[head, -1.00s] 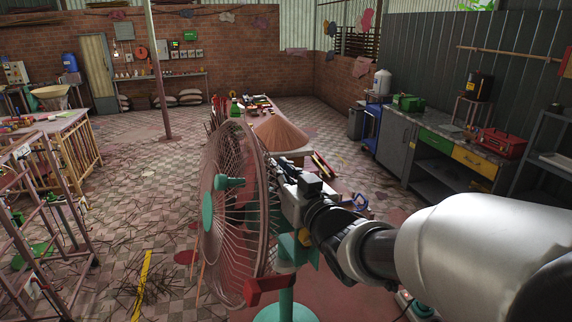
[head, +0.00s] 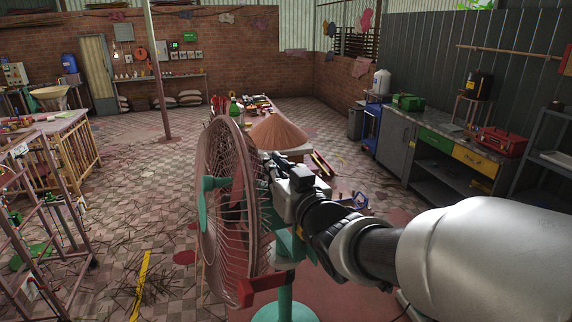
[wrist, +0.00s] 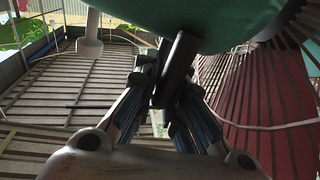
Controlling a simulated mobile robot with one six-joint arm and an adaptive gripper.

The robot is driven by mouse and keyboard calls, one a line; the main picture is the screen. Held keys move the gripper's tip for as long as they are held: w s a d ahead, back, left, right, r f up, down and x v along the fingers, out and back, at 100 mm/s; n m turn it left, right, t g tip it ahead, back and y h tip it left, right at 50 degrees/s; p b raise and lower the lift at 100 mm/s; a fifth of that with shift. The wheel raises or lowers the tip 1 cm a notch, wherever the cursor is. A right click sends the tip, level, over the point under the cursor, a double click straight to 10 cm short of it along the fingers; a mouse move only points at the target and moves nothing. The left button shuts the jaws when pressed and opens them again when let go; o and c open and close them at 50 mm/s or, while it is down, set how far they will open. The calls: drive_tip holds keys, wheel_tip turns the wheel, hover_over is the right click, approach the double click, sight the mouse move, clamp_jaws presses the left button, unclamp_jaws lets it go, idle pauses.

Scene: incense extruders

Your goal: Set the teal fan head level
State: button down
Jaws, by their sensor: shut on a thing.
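The teal fan head has a pinkish wire cage (head: 226,262) that faces left in the head view, with a teal hub (head: 208,187) at its front. It looks close to upright; I cannot tell if it is exactly level. A teal stand (head: 286,312) is below it. My gripper (head: 268,162) is behind the cage, at its right side. In the wrist view the gripper (wrist: 170,100) is shut on a dark bar (wrist: 177,68) just under the rounded teal housing (wrist: 225,22). The cage ribs show at the right there. The bar is hidden in the head view.
A red piece (head: 264,286) sticks out by the cage's lower edge. A table with a brown powder heap (head: 279,131) stands behind the fan. A workbench with a red toolbox (head: 500,142) is at the right, and a metal rack (head: 40,220) at the left. Sticks litter the floor.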

drive_tip(key=shift+s+a+f+b, duration=0.45)
drive_tip(key=shift+a+f+b, duration=0.15)
drive_tip(key=shift+a+b, duration=0.2)
drive_tip(key=c, duration=1.8)
unclamp_jaws()
drive_tip(key=shift+o, duration=1)
drive_tip(key=shift+s, duration=0.4)
drive_tip(key=v, duration=1.1)
drive_tip(key=shift+d+r, duration=0.25)
drive_tip(key=shift+d, duration=0.05)
